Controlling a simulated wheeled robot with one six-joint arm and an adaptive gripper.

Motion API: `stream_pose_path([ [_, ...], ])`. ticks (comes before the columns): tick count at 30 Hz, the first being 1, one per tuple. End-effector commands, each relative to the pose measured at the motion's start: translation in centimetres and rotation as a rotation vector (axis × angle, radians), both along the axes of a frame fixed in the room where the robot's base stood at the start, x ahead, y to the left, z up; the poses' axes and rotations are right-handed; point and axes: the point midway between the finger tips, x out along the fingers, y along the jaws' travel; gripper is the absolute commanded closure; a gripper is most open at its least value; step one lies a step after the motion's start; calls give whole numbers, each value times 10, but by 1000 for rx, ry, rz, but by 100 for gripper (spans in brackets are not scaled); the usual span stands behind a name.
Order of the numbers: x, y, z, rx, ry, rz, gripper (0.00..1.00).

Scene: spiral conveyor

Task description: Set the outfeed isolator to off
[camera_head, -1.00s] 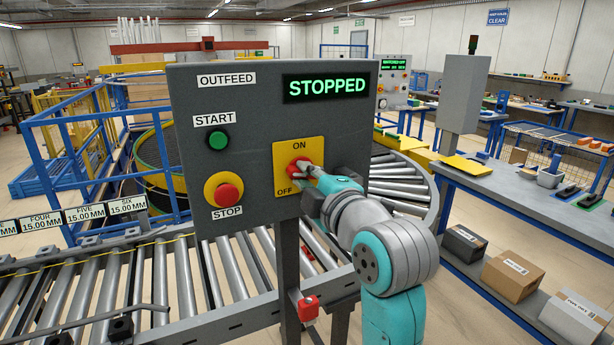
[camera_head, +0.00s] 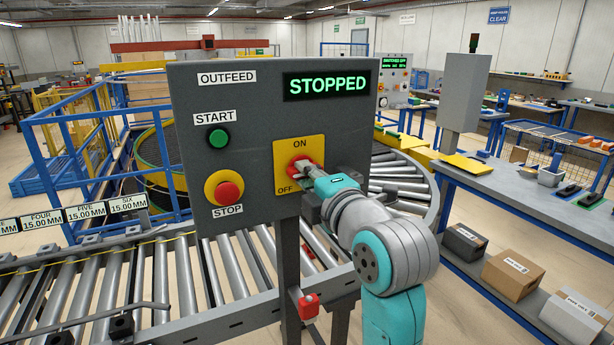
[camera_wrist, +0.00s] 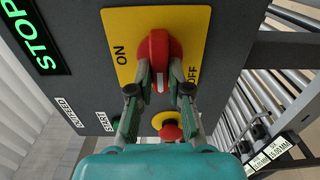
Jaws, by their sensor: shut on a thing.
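The outfeed isolator is a red rotary knob (camera_head: 299,164) on a yellow plate (camera_head: 312,146) marked ON at the top and OFF at the lower left. My gripper (camera_head: 306,170) is shut on the knob's handle, with one finger on each side. In the wrist view the red knob (camera_wrist: 158,47) sits between the ON and OFF words, and my gripper (camera_wrist: 159,78) straddles its handle. My gripper partly covers the knob in the head view.
The grey outfeed panel (camera_head: 240,100) carries a green START button (camera_head: 218,139), a red STOP button (camera_head: 229,193) and a display (camera_head: 327,85) reading STOPPED. A roller conveyor (camera_head: 225,262) runs below and behind it. A red device (camera_head: 309,306) hangs under the panel.

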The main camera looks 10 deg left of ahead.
Motion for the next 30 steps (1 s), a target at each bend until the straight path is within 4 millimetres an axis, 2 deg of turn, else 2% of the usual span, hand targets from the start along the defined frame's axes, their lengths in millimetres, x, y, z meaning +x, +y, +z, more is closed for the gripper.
stream_pose_path([
  [1, 0, 0, -1, -2, 2, 1, 100],
  [2, 0, 0, -1, -2, 2, 1, 78],
  [4, 0, 0, -1, -2, 2, 1, 60],
  [5, 0, 0, -1, -2, 2, 1, 57],
  [17, -6, -4, 0, 1, 1, 0, 57],
  [20, -17, -12, 0, 1, 0, 0, 57],
  [30, -72, -49, -1, 0, 0, -1, 57],
])
